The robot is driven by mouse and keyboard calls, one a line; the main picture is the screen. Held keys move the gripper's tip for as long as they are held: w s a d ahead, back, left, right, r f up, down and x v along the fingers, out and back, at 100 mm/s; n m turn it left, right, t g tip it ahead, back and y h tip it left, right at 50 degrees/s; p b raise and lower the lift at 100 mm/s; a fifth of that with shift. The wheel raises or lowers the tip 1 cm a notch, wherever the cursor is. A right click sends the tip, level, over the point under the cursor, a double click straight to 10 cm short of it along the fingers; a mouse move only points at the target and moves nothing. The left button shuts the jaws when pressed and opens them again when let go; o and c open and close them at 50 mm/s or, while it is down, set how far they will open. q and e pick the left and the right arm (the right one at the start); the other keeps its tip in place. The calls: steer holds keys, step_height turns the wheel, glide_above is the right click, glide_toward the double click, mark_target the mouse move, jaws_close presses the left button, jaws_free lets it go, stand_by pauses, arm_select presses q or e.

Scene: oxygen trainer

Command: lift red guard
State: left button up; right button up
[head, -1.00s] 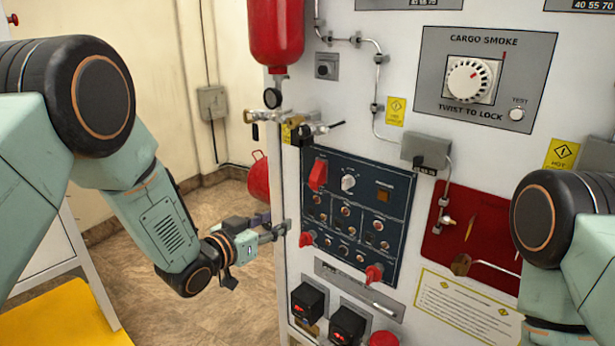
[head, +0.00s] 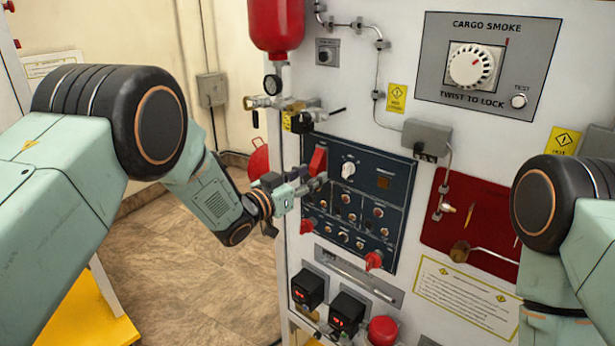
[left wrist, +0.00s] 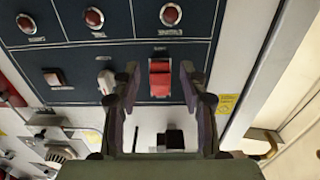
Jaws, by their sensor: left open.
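The red guard (head: 317,161) is a red flip cover at the upper left of the dark blue switch panel (head: 395,172). In the left wrist view the red guard (left wrist: 160,78) shows between the two fingers of my left gripper (left wrist: 157,75). The fingers are apart, and I see no clear contact with it. In the head view my left gripper (head: 312,184) is at the panel's left side, just below the guard. My right arm shows at the right edge, but its gripper is out of view.
A white knob (head: 348,171) sits close to the right of the guard. Brass valves (head: 290,108) and a yellow tag are just above the panel. Red-handled switches (head: 373,261) and black boxes (head: 346,311) are below. The floor left of the cabinet is clear.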

arm_select(q)
jaws_close()
stand_by(0.5)
stand_by(0.3)
